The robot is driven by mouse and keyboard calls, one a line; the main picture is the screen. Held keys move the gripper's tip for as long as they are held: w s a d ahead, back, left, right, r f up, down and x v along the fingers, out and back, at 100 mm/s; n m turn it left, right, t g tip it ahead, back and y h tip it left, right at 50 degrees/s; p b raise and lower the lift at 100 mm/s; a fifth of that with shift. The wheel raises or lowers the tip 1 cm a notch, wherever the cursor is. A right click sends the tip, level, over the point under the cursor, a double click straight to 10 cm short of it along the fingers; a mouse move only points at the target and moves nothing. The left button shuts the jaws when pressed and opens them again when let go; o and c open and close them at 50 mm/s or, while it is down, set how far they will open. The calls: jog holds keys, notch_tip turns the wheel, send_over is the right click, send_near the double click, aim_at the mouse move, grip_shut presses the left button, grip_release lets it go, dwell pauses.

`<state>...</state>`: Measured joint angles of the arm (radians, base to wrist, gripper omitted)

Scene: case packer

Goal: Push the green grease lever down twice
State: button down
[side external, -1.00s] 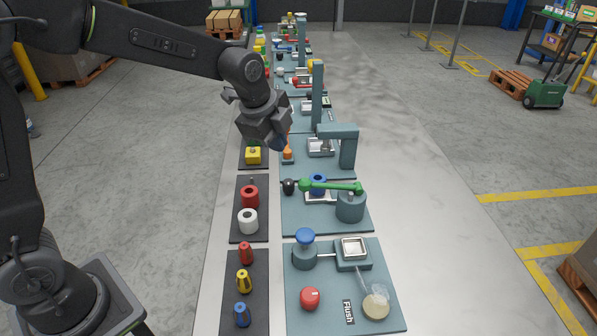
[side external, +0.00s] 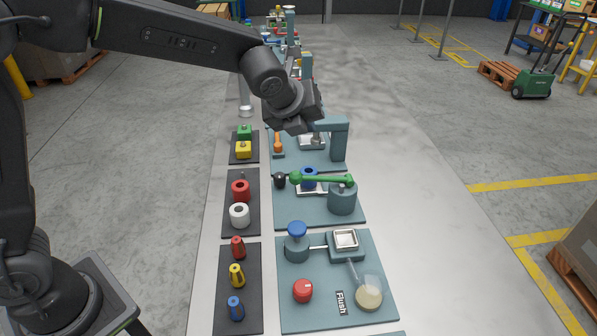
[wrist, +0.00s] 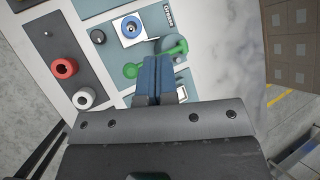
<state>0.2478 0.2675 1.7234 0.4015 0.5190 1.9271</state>
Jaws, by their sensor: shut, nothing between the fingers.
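The green grease lever (side external: 322,180) lies roughly level in the side view, its round knob at the left end and its pivot on a grey-blue post (side external: 342,199) at the right. In the wrist view the lever (wrist: 131,70) shows on both sides of my fingers, which hide its middle. My gripper (wrist: 155,60) has its blue fingers shut together with nothing between them. In the side view my wrist is above and beyond the lever, and the fingertips are hidden behind it. I cannot tell any contact with the lever.
A grey-blue arch (side external: 338,140) stands just beyond. Red (side external: 240,188) and white (side external: 239,213) rings sit on the dark mat at left. The pale table at right is clear.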

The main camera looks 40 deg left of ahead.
aim_at(296, 172)
jog(key=shift+s+a+f, duration=0.15)
jog(key=shift+f, duration=1.2)
jog(key=shift+s+a+f, duration=0.2)
jog(key=shift+f, duration=1.15)
jog(key=shift+s+a+f, duration=0.15)
jog(key=shift+f, duration=1.2)
jog(key=shift+f, duration=0.4)
jog(key=shift+s+a+f, duration=0.1)
jog(key=shift+f, duration=0.6)
jog(key=shift+s+a+f, duration=0.1)
jog(key=shift+f, duration=0.55)
dwell(0.5)
jog(key=shift+w+d+r, duration=0.1)
jog(key=shift+r, duration=0.8)
jog(key=shift+w+d+r, duration=0.1)
jog(key=shift+r, duration=0.8)
jog(key=shift+r, duration=0.1)
jog(key=shift+w+d+r, duration=0.15)
jog(key=shift+r, duration=1.05)
jog(key=shift+w+d+r, duration=0.15)
jog(key=shift+r, duration=1.05)
